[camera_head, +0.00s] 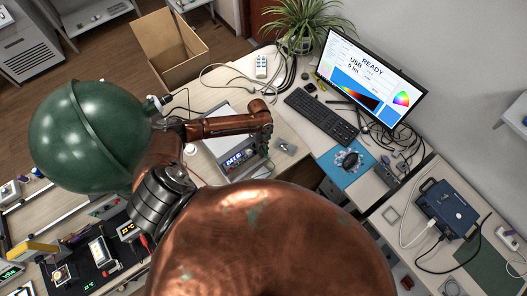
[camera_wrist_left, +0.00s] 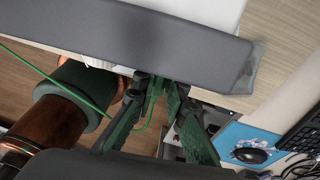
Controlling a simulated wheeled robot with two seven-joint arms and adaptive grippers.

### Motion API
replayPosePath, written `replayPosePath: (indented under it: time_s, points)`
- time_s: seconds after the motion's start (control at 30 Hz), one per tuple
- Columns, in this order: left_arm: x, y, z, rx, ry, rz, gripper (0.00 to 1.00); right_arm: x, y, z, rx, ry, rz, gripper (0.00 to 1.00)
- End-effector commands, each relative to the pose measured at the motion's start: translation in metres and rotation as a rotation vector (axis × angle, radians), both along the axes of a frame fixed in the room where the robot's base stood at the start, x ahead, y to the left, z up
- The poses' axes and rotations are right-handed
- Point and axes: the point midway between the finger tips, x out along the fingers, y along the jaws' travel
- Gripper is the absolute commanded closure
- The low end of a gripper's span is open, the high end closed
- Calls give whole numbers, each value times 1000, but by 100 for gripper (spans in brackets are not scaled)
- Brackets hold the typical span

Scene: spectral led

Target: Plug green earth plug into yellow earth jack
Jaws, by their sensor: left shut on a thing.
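My left gripper (camera_head: 264,147) is at the right front corner of a white-topped bench instrument (camera_head: 222,131) with a lit blue display. In the left wrist view its two green-black fingers (camera_wrist_left: 158,88) are closed together on a small green plug (camera_wrist_left: 156,94), mostly hidden between them. A thin green cable (camera_wrist_left: 60,84) runs from the fingers to the left. The fingertips are close to the instrument's grey edge (camera_wrist_left: 150,42). The yellow earth jack cannot be made out in either view. My right gripper is not in view.
A keyboard (camera_head: 321,115), a mouse (camera_head: 348,160) on a blue mat and a monitor (camera_head: 368,85) are to the right. A blue box (camera_head: 447,208) stands on the far right table. Cables lie behind the instrument. An open cardboard box (camera_head: 170,50) stands on the floor.

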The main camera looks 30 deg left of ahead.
Motion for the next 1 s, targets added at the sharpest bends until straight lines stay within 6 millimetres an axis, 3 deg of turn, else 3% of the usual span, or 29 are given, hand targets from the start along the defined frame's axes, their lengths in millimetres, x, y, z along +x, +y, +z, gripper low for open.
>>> replayPosePath:
  time_s: [0.03,0.2,0.23,0.5,0.83,1.0]
  points:
    - [1,12,-1,21,-2,6,100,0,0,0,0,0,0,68]
    - [1,12,-1,21,-2,7,100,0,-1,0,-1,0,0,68]
    - [1,12,-1,22,-1,7,87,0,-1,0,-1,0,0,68]
    - [1,7,0,14,-1,2,68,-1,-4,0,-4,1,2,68]
    - [2,5,3,9,-2,1,68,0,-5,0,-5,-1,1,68]
    - [6,9,23,10,-5,0,68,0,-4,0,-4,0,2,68]
